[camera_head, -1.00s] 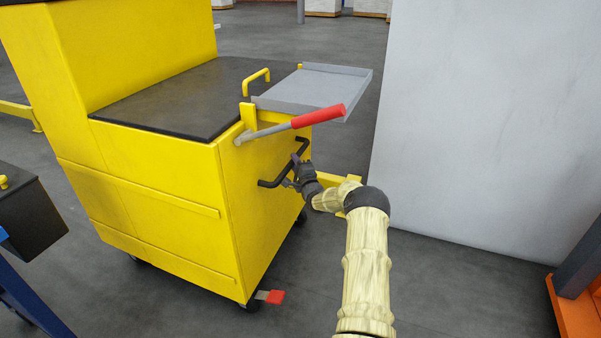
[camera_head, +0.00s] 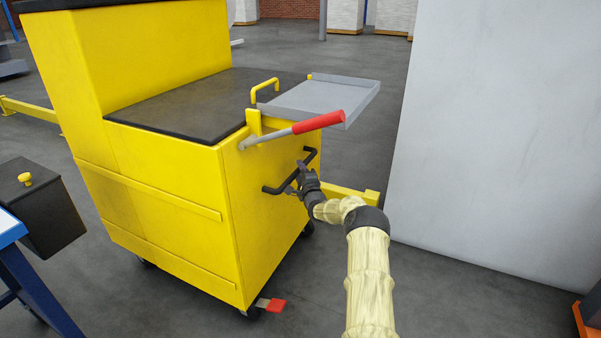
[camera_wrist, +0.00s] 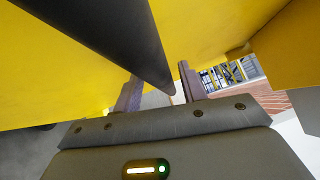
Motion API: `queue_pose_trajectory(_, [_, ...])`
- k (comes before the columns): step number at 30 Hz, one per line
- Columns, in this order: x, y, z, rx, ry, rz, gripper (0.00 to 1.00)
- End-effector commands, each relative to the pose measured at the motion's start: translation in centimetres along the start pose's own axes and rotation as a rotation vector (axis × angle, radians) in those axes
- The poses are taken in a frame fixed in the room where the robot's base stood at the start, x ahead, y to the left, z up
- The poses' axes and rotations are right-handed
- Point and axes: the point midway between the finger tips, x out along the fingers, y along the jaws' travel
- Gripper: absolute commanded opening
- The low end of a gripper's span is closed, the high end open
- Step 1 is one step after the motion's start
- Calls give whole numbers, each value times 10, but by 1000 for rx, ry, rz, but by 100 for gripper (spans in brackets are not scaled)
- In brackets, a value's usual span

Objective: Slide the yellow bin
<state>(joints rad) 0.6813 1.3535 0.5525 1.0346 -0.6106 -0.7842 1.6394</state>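The yellow bin (camera_head: 170,235) stands on small wheels in the middle left of the head view. A black bar handle (camera_head: 277,188) sticks out from its right face. My gripper (camera_head: 298,182) is at this handle. In the wrist view, the handle (camera_wrist: 135,35) runs down between my two fingers (camera_wrist: 160,85), which look closed around it. The exact contact is partly hidden. Above it, the bin carries a lever with a red grip (camera_head: 318,123) and a grey tray (camera_head: 318,100). A red pedal (camera_head: 276,305) shows near the floor.
A tall pale grey panel (camera_head: 490,140) stands right of the bin. A black box with a yellow knob (camera_head: 42,215) and a blue frame (camera_head: 35,285) are close on the left. An orange base (camera_head: 590,318) is at the lower right. Open floor lies behind the bin.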

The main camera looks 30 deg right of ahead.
Motion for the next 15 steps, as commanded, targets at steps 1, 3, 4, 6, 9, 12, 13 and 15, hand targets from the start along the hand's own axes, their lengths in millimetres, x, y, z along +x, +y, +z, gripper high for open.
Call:
queue_pose_trajectory(1, [0,-1,-1,0,1,-1,41])
queue_pose_trajectory(3, [0,-1,-1,-1,1,-2,41])
queue_pose_trajectory(4, [0,-1,-1,-1,1,-2,41])
queue_pose_trajectory(6, [-1,-2,-1,-1,1,-2,41])
queue_pose_trajectory(9, [-3,-2,-2,-1,1,-2,41])
queue_pose_trajectory(12, [-9,-3,-2,-2,1,-2,41])
queue_pose_trajectory(13, [-12,-3,-2,-1,0,-2,41])
queue_pose_trajectory(15, [-18,-3,-1,0,0,-1,41])
